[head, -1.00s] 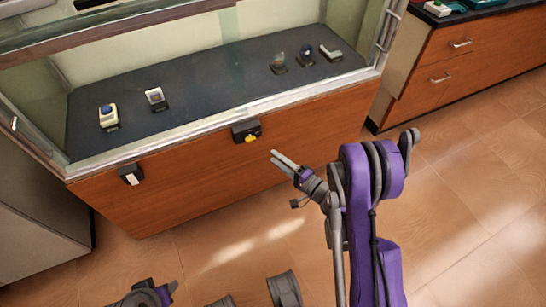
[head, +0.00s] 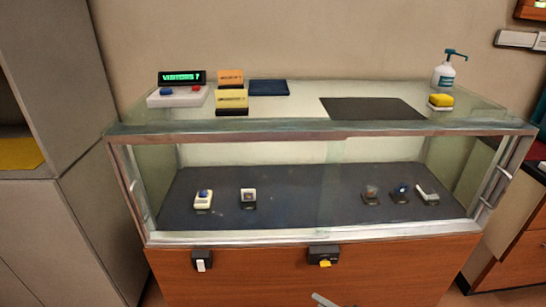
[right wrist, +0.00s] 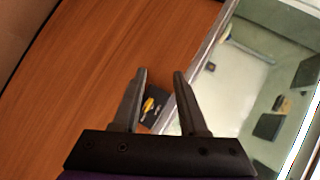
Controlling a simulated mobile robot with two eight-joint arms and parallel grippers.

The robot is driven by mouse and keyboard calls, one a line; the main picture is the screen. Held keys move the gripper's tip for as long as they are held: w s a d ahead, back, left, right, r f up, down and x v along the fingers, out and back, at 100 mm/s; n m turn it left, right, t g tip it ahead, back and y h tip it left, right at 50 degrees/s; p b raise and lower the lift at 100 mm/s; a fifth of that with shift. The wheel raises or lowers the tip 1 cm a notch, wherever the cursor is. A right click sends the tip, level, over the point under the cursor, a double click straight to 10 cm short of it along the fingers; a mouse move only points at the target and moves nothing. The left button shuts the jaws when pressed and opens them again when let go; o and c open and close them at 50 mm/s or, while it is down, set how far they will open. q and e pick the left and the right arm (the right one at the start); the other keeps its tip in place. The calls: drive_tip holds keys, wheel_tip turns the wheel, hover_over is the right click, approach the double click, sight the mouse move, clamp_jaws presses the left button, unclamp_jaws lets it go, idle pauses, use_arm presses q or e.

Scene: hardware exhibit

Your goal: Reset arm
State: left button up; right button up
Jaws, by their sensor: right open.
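My right gripper (right wrist: 157,76) is open and empty in the right wrist view, its two dark fingers apart. Beyond them are the case's wooden front panel and a black box with a yellow part (right wrist: 150,106), which looks apart from the fingers. In the head view only the tip of my right gripper (head: 322,299) shows at the bottom edge, below the box with the yellow part (head: 324,255). The rest of that arm is out of the picture. My left gripper is not in view.
A glass display case (head: 330,127) holds several small items on a dark floor. On its top are a green-lit sign (head: 182,78), a dark mat (head: 372,109), a yellow sponge (head: 440,100) and a pump bottle (head: 443,75). Grey cabinets (head: 60,230) stand left.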

drive_tip(key=s+d+r+n+g+h, duration=0.2)
drive_tip(key=s+n+g+h, duration=0.15)
drive_tip(key=s, duration=0.75)
drive_tip(key=s+d+r+n+g+h, duration=0.1)
drive_tip(key=s+n+g+h, duration=0.25)
drive_tip(key=s, duration=0.75)
use_arm(q)
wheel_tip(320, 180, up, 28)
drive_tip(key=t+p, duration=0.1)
drive_tip(key=p, duration=2.4)
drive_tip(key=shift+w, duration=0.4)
use_arm(e)
wheel_tip(320, 180, up, 28)
drive_tip(key=t, duration=0.2)
drive_tip(key=shift+w+d+n+h, duration=0.3)
drive_tip(key=shift+d+h, duration=0.05)
drive_tip(key=shift+h, duration=0.05)
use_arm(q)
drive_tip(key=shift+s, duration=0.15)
use_arm(e)
drive_tip(key=shift+s, duration=0.15)
